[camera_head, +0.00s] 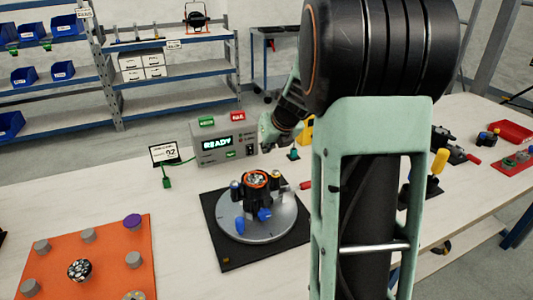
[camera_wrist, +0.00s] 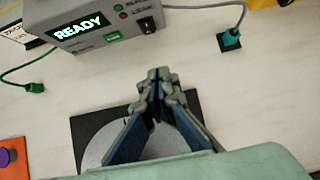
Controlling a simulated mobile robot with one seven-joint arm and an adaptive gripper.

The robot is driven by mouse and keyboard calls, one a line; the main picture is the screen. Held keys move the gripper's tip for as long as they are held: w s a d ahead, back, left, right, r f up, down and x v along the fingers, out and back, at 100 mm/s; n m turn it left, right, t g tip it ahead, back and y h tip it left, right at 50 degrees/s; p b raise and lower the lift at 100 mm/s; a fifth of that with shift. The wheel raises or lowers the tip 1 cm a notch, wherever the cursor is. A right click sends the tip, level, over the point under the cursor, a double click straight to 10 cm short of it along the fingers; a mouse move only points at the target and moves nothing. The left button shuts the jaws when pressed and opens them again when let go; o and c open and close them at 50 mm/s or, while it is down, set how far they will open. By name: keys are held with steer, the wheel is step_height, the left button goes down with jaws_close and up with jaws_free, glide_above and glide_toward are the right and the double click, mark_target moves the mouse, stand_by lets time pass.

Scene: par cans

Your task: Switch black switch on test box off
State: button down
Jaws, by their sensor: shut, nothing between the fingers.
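The grey test box (camera_head: 213,155) stands at the back of the table, its display lit with READY. It also shows at the top of the wrist view (camera_wrist: 93,43). The black switch (camera_wrist: 148,26) is on the right of its front face, beside a green button (camera_wrist: 113,37); it is small in the head view (camera_head: 251,149). I cannot tell which way it is set. My gripper (camera_wrist: 159,76) is shut and empty, in front of and below the switch in the wrist view, apart from it. In the head view my arm partly hides the gripper, right of the box.
A round grey turntable (camera_head: 270,228) with a black part and blue clamps sits on a black mat in front of the box. A small sign (camera_head: 165,153) stands left of the box. An orange board (camera_head: 110,240) is at front left.

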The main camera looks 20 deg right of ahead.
mark_target(250, 150)
steer(key=shift+a, duration=0.1)
steer(key=b+x, duration=0.2)
steer(key=x, duration=0.7)
steer(key=shift+w+f+b, duration=0.15)
steer(key=shift+f+b, duration=0.25)
steer(key=shift+w+f, duration=0.25)
steer(key=shift+w, duration=1.9)
steer(key=shift+f+b, duration=0.15)
steer(key=shift+b, duration=0.2)
steer(key=shift+w+f+t+b, duration=0.15)
steer(key=shift+f+t+b, duration=0.15)
steer(key=shift+b, duration=0.8)
steer(key=shift+r, duration=0.3)
steer(key=shift+r+p, duration=0.1)
steer(key=shift+p, duration=0.25)
